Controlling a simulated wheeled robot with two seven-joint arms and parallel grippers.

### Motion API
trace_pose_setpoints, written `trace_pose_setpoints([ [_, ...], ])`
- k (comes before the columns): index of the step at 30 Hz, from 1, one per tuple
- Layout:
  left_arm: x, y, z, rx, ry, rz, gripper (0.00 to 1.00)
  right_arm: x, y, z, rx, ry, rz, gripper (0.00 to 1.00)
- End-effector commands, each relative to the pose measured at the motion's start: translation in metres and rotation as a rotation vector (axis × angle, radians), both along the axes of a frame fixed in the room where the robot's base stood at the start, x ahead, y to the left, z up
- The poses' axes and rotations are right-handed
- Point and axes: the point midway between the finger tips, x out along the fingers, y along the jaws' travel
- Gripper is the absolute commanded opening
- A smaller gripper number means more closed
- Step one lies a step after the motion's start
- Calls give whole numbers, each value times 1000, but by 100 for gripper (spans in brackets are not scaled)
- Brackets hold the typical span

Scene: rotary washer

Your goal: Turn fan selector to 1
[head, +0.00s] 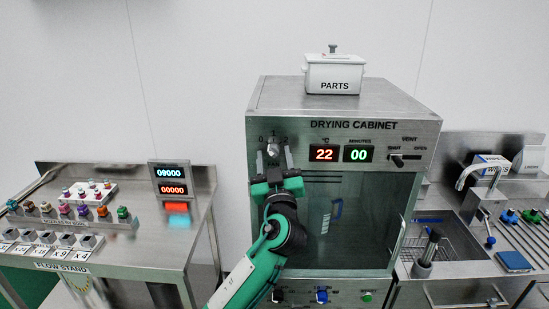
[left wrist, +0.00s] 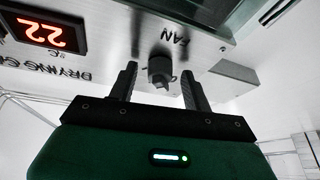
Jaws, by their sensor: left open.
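The fan selector (head: 272,150) is a small dark knob on the upper left of the drying cabinet's front panel, with the marks 0, 1 and 2 around its top. The gripper covers the area just below it, and I cannot tell which mark it points to. My left gripper (head: 275,172) is in front of the panel at the knob. In the left wrist view, the fan selector (left wrist: 160,69) lies between the two open dark fingers, with a gap on each side. The printed word FAN beside it appears upside down. My right gripper is out of view.
A white parts box (head: 334,76) stands on top. The flow stand (head: 110,230) is at left, a sink unit (head: 450,235) at right.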

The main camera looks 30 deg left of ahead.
Motion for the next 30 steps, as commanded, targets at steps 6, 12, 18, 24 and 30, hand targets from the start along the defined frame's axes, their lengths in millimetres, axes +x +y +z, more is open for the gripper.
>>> trace_pose_setpoints([
  [6,0,0,0,0,0,0,10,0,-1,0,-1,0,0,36],
  [12,0,0,0,4,3,0,5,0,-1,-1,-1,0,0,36],
  [18,-1,0,-2,50,30,0,5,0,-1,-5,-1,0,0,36],
  [24,-2,2,-2,157,94,0,5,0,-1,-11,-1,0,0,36],
  [30,-3,3,0,301,184,0,5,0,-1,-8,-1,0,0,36],
])
